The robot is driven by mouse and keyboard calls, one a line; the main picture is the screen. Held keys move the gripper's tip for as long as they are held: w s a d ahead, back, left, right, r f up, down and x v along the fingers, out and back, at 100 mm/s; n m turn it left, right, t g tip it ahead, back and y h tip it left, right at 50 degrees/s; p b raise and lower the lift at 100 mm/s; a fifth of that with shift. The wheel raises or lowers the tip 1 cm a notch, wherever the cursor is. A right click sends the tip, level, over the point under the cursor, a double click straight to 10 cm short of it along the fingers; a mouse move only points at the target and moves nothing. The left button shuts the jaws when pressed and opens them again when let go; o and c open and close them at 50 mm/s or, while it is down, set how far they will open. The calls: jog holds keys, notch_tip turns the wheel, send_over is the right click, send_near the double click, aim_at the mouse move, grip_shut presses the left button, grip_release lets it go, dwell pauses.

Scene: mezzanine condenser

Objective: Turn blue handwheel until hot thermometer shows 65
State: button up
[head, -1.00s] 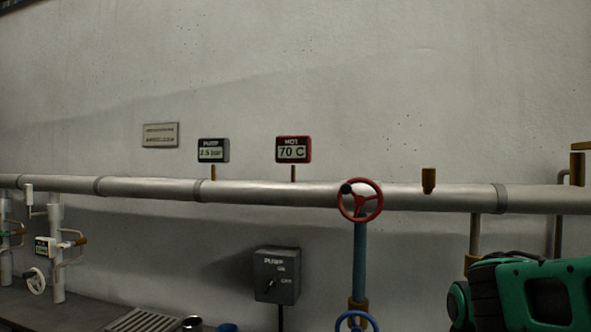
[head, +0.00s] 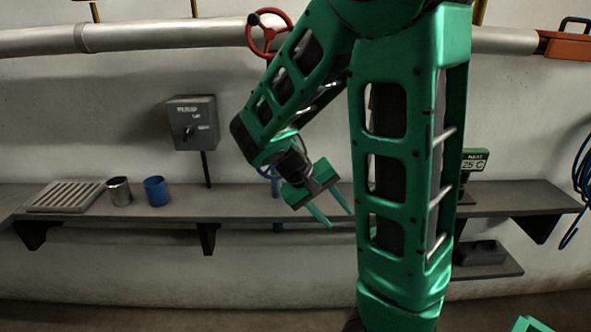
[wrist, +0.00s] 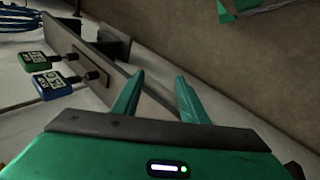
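The blue handwheel (head: 267,173) is mostly hidden behind my arm in the head view; only a blue sliver of its rim shows. My gripper (head: 340,217) hangs to the right of the handwheel and lower, in front of the shelf edge, apart from the wheel as far as I can see. Its two green fingers are spread with nothing between them, as the wrist view also shows (wrist: 157,98). The hot thermometer is out of view now; it read 70 C one second ago.
A red handwheel (head: 262,40) sits on the pipe (head: 170,35). A pump switch box (head: 192,124) hangs on the wall. The shelf (head: 240,202) holds a slatted tray (head: 65,196), a metal cup (head: 119,191) and a blue cup (head: 156,191). A green-framed gauge (head: 474,160) reads 25 C.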

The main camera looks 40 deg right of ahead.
jog(key=w+a+r+n+t+h, duration=0.3)
jog(key=w+a+h, duration=0.2)
jog(key=w, duration=0.2)
jog(key=w+a+r+n+t+h, duration=0.25)
jog(key=w+a+h, duration=0.25)
jog(key=w, duration=0.3)
jog(key=r+x, duration=0.1)
jog(key=x, duration=1)
jog(key=shift+s, duration=0.25)
jog(key=shift+d, duration=0.1)
grip_shut()
